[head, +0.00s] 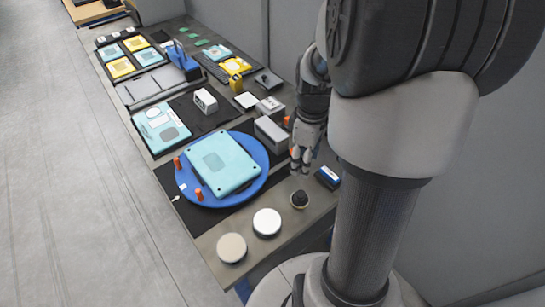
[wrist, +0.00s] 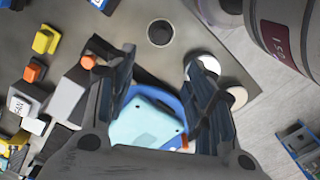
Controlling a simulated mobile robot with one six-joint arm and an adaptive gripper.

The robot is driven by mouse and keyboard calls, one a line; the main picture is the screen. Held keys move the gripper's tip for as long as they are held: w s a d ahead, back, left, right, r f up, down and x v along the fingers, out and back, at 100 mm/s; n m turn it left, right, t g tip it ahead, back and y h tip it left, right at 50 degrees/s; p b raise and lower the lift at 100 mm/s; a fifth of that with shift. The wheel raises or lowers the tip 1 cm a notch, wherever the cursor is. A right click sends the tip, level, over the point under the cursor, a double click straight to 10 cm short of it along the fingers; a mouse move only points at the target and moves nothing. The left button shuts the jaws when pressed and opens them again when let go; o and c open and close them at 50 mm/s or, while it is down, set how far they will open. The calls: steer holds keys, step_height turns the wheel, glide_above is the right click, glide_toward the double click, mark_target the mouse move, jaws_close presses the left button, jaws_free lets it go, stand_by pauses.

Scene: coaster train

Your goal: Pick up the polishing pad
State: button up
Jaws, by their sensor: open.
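Two round pads lie near the front edge of the bench, a white one (head: 267,222) and a beige one (head: 231,248). I cannot tell which is the polishing pad. In the wrist view, pale discs show behind and beside the right finger, one (wrist: 208,62) partly hidden and one (wrist: 237,96) at its outer side. A small dark round item (head: 299,200) sits right of the white pad; it also shows in the wrist view (wrist: 160,33), beyond the fingertips. My gripper (head: 302,168) is open and empty above the bench; its spread fingers show in the wrist view (wrist: 163,62).
A blue turntable (head: 262,158) with a teal laptop-like panel (head: 222,163) and orange posts is left of my gripper. Grey boxes (head: 271,133) stand behind it. A blue and white item (head: 327,177) lies at the right edge. Bare bench surrounds the pads.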

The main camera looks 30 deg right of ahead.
steer(key=b, duration=0.4)
glide_above(301, 193)
step_height(301, 193, down, 12)
steer(key=shift+w+a+r, duration=0.15)
steer(key=shift+r, duration=0.1)
step_height(301, 193, down, 5)
steer(key=shift+f+b, duration=0.15)
steer(key=shift+b, duration=0.95)
steer(key=shift+c, duration=0.4)
jaws_close()
